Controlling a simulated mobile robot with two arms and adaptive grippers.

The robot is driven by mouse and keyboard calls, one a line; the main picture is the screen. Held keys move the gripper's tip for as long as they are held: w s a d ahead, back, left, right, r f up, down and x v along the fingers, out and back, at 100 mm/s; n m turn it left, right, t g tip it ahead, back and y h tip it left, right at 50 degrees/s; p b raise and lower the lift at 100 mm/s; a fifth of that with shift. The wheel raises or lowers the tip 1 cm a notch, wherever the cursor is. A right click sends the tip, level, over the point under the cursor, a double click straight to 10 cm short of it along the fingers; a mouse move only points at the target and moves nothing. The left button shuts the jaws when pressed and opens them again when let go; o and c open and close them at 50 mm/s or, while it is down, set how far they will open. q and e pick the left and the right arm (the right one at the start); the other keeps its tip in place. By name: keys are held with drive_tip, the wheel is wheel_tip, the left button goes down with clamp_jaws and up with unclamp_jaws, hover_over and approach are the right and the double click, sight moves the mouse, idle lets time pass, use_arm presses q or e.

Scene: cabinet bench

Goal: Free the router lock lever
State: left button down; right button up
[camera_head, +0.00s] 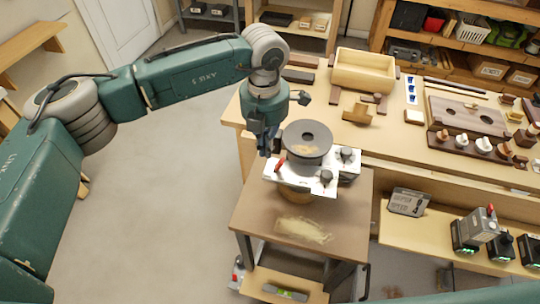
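The router (308,140) stands on a small brown table, with a round black top and silver plates below it. A small red lever (280,165) sticks up at the left side of its silver plate; I take it to be the lock lever. Black knobs sit at the plate's right side. My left gripper (265,143) points down just left of the black top, close behind the red lever. Its fingers are small and dark; I cannot tell whether they touch the router or are apart. My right gripper is not in view.
The brown table (257,212) has sawdust (303,230) on its front part. Behind it runs a workbench (400,146) with a wooden box (365,70) and wooden parts. A lower shelf at right holds power tools (480,230). The floor at left is open.

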use_arm(q)
wheel_tip(320, 180, up, 7)
drive_tip(key=p, duration=0.2)
drive_tip(key=shift+f, duration=0.15)
idle(0.3)
idle(0.4)
